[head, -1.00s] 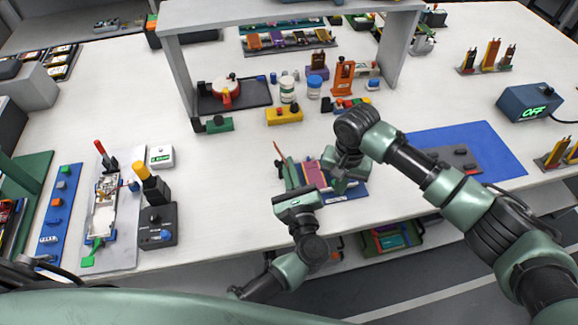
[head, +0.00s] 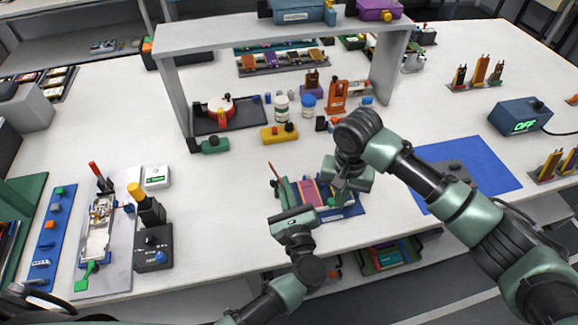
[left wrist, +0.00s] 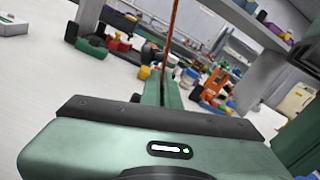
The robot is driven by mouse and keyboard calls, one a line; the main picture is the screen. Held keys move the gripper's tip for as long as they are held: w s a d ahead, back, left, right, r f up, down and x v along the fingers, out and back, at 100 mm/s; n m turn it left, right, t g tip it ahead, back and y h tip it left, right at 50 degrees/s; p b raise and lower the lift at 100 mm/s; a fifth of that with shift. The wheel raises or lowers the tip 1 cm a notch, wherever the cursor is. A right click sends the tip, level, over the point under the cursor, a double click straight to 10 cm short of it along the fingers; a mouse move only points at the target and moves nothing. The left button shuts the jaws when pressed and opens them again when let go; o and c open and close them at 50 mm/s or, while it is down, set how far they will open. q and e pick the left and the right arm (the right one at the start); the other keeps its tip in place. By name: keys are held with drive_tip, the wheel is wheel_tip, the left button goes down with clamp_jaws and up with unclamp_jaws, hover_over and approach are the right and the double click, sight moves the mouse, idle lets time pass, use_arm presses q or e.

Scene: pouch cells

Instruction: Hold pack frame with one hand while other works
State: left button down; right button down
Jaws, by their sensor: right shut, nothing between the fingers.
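The pack frame (head: 350,210) is a dark blue tray at the front edge of the white bench, with purple, yellowish and green parts in it. A thin red strip stands up at its left end in the head view and crosses the left wrist view (left wrist: 171,40). My right gripper (head: 343,192) is shut and empty, low over the frame's right part. The arms hide part of the frame.
A blue mat (head: 480,165) lies to the right, near a blue box reading OFF (head: 520,118). A grey fixture plate (head: 120,245) lies left. Bench between is clear.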

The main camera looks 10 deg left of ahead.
use_arm(q)
drive_tip(key=c, duration=1.6)
unclamp_jaws()
